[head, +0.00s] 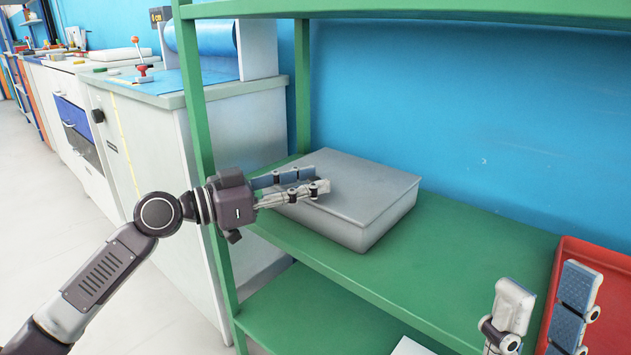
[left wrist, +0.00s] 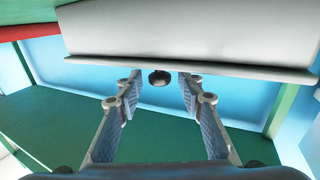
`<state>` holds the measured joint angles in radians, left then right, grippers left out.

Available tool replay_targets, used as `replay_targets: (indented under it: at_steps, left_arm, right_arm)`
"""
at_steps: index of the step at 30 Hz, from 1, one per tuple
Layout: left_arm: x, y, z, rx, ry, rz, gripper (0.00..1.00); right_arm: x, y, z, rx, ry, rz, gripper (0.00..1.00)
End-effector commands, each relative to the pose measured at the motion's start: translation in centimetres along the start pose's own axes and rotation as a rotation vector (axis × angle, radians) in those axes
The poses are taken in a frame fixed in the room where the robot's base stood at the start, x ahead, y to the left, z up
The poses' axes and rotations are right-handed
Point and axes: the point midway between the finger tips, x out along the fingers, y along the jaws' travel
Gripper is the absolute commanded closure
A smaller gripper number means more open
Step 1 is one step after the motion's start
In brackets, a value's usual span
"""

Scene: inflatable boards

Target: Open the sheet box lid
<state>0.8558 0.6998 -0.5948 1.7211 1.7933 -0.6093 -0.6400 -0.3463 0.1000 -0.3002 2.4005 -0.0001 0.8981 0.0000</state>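The sheet box (head: 385,222) is a grey flat box on the green middle shelf, with its flat lid (head: 365,180) lying shut on top. My left gripper (head: 302,183) is open at the box's left side, its fingers overlapping the lid's left part in the head view. In the left wrist view the box (left wrist: 190,30) fills the top, its projecting edge just beyond the open fingers (left wrist: 158,82). A small dark round piece shows between the fingertips; I cannot tell whether it touches them. My right gripper (head: 547,290) is open and empty at the lower right.
A red tray (head: 612,262) lies on the shelf at the right, behind my right gripper. Green shelf posts (head: 196,90) and an upper shelf (head: 420,8) frame the box. Bare shelf (head: 470,240) lies between box and tray. A blue wall stands behind.

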Motion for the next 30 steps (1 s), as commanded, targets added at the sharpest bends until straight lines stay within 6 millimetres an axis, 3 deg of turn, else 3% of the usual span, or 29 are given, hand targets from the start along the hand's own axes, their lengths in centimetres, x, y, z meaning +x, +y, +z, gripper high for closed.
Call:
replay_targets:
  at_steps: [4,13,22,30]
  left_arm:
    - [1.17,0.01,-0.02,0.0,0.0,0.001,0.65]
    - [1.37,0.0,0.0,0.0,-0.001,0.0,0.66]
    - [1.34,0.0,0.01,0.0,-0.001,0.0,0.99]
    - [1.33,-0.01,0.02,0.0,-0.001,0.0,1.0]
  right_arm:
    - [-0.03,-0.01,0.02,0.0,0.004,-0.001,0.6]
    - [0.01,-0.02,0.02,0.0,0.004,-0.002,0.6]
    - [0.02,-0.02,0.02,0.0,0.004,-0.002,0.6]
    - [0.02,-0.01,0.02,0.0,0.004,-0.002,0.6]
